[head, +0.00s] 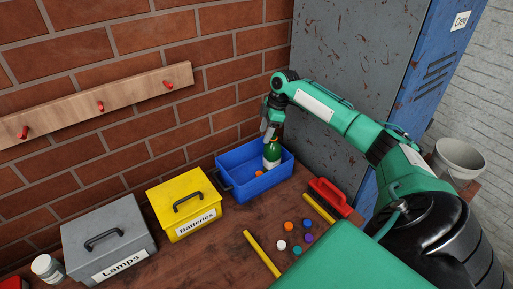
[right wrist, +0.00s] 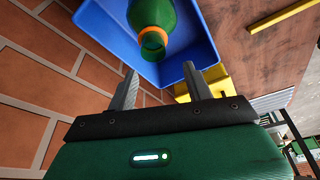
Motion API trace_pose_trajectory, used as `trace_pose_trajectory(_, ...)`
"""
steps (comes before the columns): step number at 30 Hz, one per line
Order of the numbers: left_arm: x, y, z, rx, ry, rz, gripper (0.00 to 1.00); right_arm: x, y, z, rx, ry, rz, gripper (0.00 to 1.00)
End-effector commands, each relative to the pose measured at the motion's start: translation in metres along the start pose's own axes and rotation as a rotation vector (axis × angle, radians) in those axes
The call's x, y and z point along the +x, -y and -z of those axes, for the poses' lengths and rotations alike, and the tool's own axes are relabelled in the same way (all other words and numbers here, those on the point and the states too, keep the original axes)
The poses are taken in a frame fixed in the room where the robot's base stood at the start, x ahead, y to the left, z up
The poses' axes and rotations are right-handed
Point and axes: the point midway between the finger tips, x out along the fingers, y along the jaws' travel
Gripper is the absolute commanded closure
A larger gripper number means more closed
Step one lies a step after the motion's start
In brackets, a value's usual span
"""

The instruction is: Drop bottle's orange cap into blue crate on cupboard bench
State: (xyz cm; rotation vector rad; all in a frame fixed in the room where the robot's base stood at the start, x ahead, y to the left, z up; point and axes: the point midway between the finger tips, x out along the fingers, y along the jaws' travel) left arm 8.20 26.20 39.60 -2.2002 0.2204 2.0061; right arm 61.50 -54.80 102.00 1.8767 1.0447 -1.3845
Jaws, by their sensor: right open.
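The blue crate (head: 232,183) stands on the wooden bench against the brick wall; its inside also shows in the right wrist view (right wrist: 103,22). A small orange piece (head: 259,173), like a cap, lies on the crate floor beside the bottle. My right gripper (head: 270,128) is open just above the bottle's top; its spread fingers (right wrist: 158,80) hold nothing. My left gripper is out of view.
Loose caps lie in front of the crate: orange (head: 289,225), white (head: 282,245) and others. A red brush (head: 331,197) lies to the right. Yellow (head: 183,203) and grey (head: 105,245) boxes stand left. A grey cabinet (head: 350,60) rises behind.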

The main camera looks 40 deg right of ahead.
Motion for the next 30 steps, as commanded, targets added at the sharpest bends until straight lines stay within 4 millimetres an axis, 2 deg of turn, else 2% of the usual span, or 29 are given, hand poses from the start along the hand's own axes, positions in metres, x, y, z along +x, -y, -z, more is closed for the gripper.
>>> trace_pose_trajectory(1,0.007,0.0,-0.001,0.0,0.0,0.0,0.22,-0.011,-0.001,-0.001,-0.001,-0.001,-0.003,0.49)
trace_pose_trajectory(6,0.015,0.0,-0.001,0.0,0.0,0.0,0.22,-0.049,-0.001,0.0,0.0,-0.002,-0.004,0.49)
trace_pose_trajectory(12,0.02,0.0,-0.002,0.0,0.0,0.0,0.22,-0.078,0.0,0.0,0.0,-0.001,-0.001,0.49)
trace_pose_trajectory(18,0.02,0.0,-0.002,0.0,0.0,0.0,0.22,-0.088,0.0,0.0,0.0,0.0,0.0,0.49)
trace_pose_trajectory(30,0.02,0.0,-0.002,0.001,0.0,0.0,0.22,-0.087,0.0,0.0,0.0,0.0,0.0,0.49)
